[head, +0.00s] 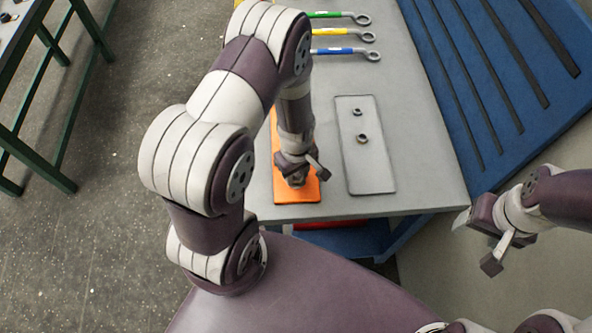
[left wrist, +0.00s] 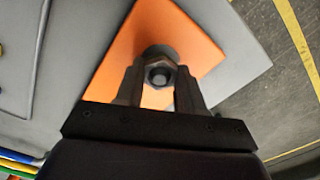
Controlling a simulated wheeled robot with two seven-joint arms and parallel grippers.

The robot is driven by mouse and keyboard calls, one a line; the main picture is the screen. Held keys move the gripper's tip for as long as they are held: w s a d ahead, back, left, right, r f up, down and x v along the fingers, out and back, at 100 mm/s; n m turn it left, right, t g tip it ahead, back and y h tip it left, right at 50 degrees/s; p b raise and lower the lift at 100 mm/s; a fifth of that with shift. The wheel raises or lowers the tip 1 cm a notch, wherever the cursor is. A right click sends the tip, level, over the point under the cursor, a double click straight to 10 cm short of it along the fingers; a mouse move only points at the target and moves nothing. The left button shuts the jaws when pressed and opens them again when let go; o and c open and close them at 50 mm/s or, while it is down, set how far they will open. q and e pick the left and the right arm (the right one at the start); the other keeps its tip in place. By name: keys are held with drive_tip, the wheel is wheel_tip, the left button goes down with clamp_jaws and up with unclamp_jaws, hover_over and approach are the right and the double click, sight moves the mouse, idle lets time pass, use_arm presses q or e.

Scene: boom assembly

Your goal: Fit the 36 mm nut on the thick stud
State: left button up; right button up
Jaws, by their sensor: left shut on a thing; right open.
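The orange plate (head: 305,191) lies near the table's front edge and also shows in the left wrist view (left wrist: 190,32). My left gripper (head: 297,181) is low over its near end. In the left wrist view my left gripper (left wrist: 158,90) is shut on a hex nut (left wrist: 147,75). A dark round end, apparently the thick stud (left wrist: 159,75), shows in the nut's hole, with a dark round part behind. I cannot tell how far the nut sits on it. My right gripper (head: 482,240) is open and empty, right of the table.
A grey tray (head: 370,175) right of the plate holds two smaller-looking nuts (head: 357,111) (head: 362,139). Green (head: 335,15), yellow (head: 340,34) and blue (head: 340,52) ring spanners lie at the back. A blue slotted rack (head: 510,85) stands to the right.

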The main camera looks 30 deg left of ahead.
use_arm(q)
drive_tip(key=shift+f, duration=0.1)
drive_tip(key=o, duration=1.1)
